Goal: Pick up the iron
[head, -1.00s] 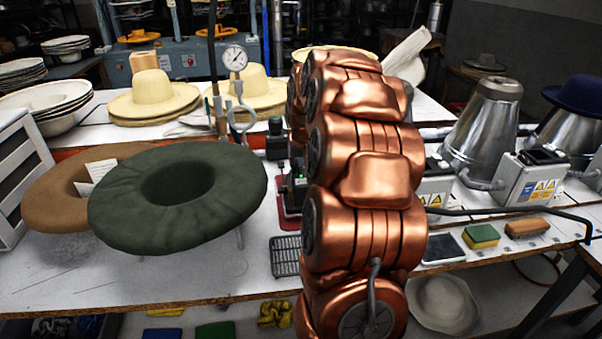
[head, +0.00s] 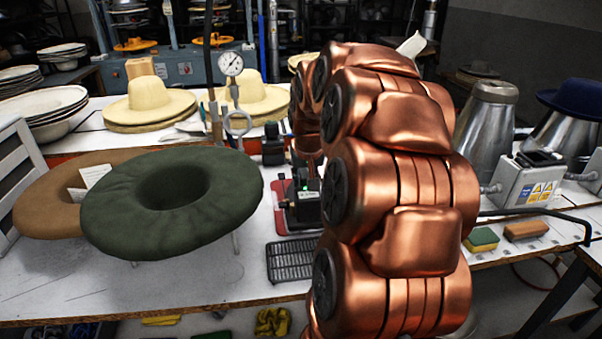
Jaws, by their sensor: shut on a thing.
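My copper arm rises in front of the bench and bends down behind itself to my gripper (head: 307,178), which is small and mostly hidden by my arm. My gripper is shut on the iron (head: 304,208), a dark body with a small green light near it. The fingers cannot be made out clearly. The iron is at a red pad (head: 281,222) on the white bench, left of my arm. Whether it touches the pad cannot be told.
A green felt hat (head: 170,200) and a brown one (head: 45,205) stand at left. A black grate (head: 294,262) lies in front of the pad. A pressure gauge (head: 230,63) and straw hats (head: 150,100) are behind.

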